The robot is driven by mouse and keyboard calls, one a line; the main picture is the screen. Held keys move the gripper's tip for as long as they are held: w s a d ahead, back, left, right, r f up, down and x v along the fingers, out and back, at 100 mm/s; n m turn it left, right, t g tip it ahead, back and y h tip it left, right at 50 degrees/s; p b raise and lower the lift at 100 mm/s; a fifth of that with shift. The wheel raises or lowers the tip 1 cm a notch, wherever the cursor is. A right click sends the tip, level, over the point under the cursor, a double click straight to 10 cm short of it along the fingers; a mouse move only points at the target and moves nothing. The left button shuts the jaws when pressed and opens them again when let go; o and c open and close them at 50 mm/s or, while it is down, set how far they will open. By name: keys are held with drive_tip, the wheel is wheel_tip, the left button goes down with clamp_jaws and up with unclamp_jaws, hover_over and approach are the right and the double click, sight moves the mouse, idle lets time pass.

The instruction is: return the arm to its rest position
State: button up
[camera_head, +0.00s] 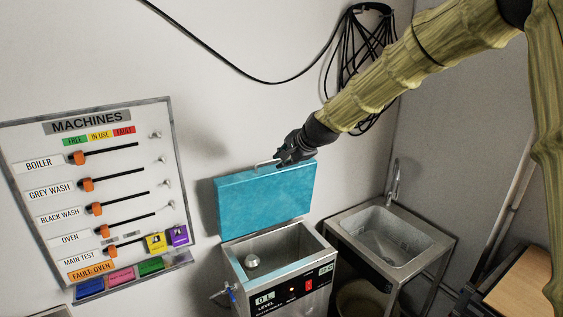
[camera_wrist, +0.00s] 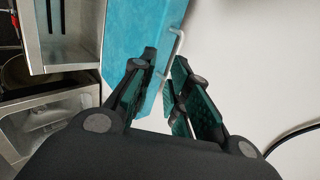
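My gripper (camera_head: 288,155) is at the end of my raised arm, at the top edge of the open blue lid (camera_head: 265,200). In the wrist view my gripper (camera_wrist: 165,72) is open, with a gap between its dark green finger pads. The lid's thin metal handle (camera_wrist: 175,52) shows at and just beyond the fingertips, with no finger closed on it. In the head view the handle (camera_head: 264,164) is beside the fingers. Whether a finger touches it I cannot tell. The lid stands upright behind the steel bath (camera_head: 322,262).
A steel sink (camera_head: 425,256) with a tap stands right of the bath. A machines board (camera_head: 100,190) hangs on the left wall. A black cable coil (camera_head: 360,60) hangs behind my arm. A wooden surface (camera_head: 520,285) is at lower right.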

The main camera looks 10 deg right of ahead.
idle(0.3)
drive_tip(key=s+d+f+n+g+h+b, duration=0.1)
drive_tip(key=s+f+n+g+b, duration=0.1)
drive_tip(key=s+f, duration=0.95)
drive_tip(key=s+d+f+n+g+h+b, duration=0.15)
drive_tip(key=s+f, duration=0.25)
drive_tip(key=f, duration=1.4)
drive_tip(key=s+d+f+n+g+b, duration=0.1)
drive_tip(key=s+f+n+b, duration=0.2)
drive_tip(key=s+f, duration=0.85)
drive_tip(key=s+d+f+n+g+b, duration=0.1)
drive_tip(key=s+f+n+b, duration=0.1)
drive_tip(key=s+f, duration=0.6)
drive_tip(key=s+d+f+n+g+h+b, duration=0.1)
drive_tip(key=s+f+n+g+b, duration=0.1)
drive_tip(key=s+f, duration=0.5)
drive_tip(key=s+d+f+n+g+b, duration=0.1)
drive_tip(key=s+f, duration=0.7)
drive_tip(key=s, duration=0.9)
drive_tip(key=shift+s+d+f+n+b, duration=0.35)
drive_tip(key=shift+n+b, duration=0.1)
drive_tip(key=shift+n, duration=0.5)
